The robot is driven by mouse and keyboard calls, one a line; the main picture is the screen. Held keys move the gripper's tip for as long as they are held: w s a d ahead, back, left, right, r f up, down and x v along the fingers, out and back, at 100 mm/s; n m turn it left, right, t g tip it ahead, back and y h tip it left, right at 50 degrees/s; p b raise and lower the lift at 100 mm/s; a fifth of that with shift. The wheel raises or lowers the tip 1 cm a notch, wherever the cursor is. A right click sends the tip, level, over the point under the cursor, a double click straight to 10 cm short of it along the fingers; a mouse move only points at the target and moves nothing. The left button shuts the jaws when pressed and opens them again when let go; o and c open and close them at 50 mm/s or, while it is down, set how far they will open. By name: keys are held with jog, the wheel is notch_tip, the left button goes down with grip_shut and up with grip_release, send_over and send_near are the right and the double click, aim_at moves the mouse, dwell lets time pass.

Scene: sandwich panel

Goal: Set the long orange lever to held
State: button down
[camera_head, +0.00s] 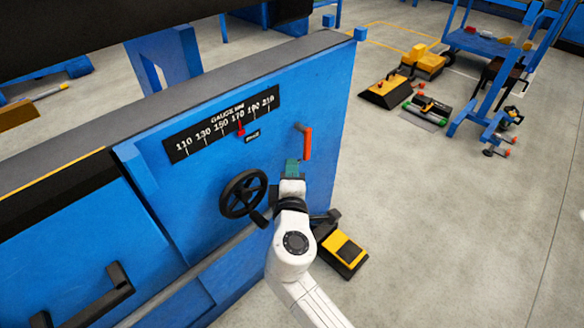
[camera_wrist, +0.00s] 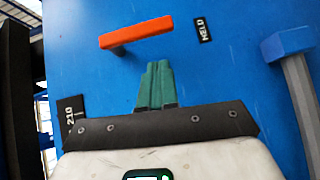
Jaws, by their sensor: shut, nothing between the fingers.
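The long orange lever (camera_head: 307,143) is on the blue panel's right part in the head view. Its stub is at the top and its bar hangs downward. In the wrist view the lever (camera_wrist: 140,32) lies across the picture, its right end towards a black HELD label (camera_wrist: 204,28), apart from it. My gripper (camera_head: 292,165) is just below the lever in the head view, its teal fingers together and empty. In the wrist view the fingertips (camera_wrist: 157,66) point at the panel beneath the lever; a gap shows between them in the picture. The HELD label is not visible in the head view.
A black handwheel (camera_head: 243,193) is left of my gripper, below the gauge scale (camera_head: 222,124) with its red pointer. A yellow-and-black pedal (camera_head: 342,250) is on the floor near my arm. A blue-capped grey bar (camera_wrist: 290,45) shows right in the wrist view.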

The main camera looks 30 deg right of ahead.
jog(key=p+v, duration=0.2)
jog(key=v, duration=0.8)
jog(key=shift+a+f, duration=0.25)
jog(key=shift+a, duration=0.05)
jog(key=s+d+f+m+g, duration=0.9)
jog(key=s+d+f+g, duration=0.1)
jog(key=s+d, duration=0.35)
jog(key=s+a+f+m+g+y, duration=0.2)
jog(key=s+f+y, duration=0.15)
jog(key=s, duration=0.35)
jog(key=s+a+f+m+g+y, duration=0.1)
jog(key=s+a+f+g+y, duration=0.1)
jog(key=s+g+y, duration=0.3)
notch_tip(320, 180, up, 32)
jog(key=t+p, duration=0.2)
jog(key=p, duration=3)
jog(key=shift+s+r+h, duration=0.15)
jog(key=shift+s+h, duration=0.3)
jog(key=shift+s, duration=0.05)
